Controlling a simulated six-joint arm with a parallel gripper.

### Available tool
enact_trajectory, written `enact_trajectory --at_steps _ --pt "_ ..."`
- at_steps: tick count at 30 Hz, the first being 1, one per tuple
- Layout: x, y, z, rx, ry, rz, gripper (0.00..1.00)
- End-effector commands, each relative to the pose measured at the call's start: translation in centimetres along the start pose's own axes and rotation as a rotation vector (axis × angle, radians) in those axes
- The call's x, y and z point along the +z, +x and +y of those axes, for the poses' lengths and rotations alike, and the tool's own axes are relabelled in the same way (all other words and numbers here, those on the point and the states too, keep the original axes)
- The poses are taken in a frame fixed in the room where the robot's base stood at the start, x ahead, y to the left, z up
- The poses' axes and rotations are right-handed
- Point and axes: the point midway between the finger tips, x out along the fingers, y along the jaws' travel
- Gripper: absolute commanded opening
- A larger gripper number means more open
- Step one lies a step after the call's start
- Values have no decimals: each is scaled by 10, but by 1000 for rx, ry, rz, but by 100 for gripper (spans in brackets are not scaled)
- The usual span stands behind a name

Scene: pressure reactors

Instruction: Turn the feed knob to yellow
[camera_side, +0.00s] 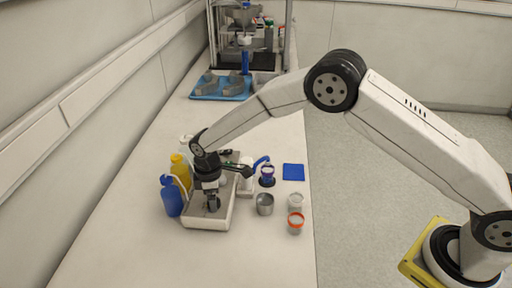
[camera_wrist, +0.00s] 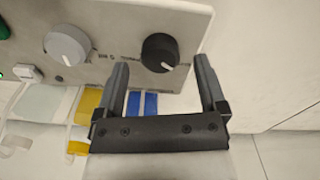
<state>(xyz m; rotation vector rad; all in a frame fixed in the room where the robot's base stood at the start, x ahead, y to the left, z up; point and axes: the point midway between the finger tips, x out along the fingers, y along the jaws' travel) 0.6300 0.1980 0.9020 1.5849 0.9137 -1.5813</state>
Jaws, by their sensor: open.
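In the wrist view a pale control panel (camera_wrist: 115,20) carries a black knob (camera_wrist: 160,52) with a white pointer line slanting down and right. A grey knob (camera_wrist: 68,45) with a white line is to its left. I cannot read which one is the feed knob. My gripper (camera_wrist: 161,70) is open, and the black knob lies between its fingertips in the picture; contact cannot be told. Yellow (camera_wrist: 90,104) and blue (camera_wrist: 142,104) patches show below the panel. In the side view my gripper (camera_side: 212,203) points down over the pale reactor unit (camera_side: 226,218); the knobs are hidden there.
A blue bottle (camera_side: 171,197) and a yellow bottle (camera_side: 180,171) stand left of the unit. A metal cup (camera_side: 265,204), an orange-rimmed jar (camera_side: 296,223) and a blue mat (camera_side: 293,172) are to its right. A blue tray (camera_side: 222,96) lies farther back. The front of the table is clear.

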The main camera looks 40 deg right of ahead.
Motion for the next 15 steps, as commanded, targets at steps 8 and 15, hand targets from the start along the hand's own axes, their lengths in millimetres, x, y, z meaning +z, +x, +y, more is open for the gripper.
enact_trajectory --at_steps 8,15 --pt "0 18 0 1 0 0 91" --pt "0 19 0 1 0 1 91"
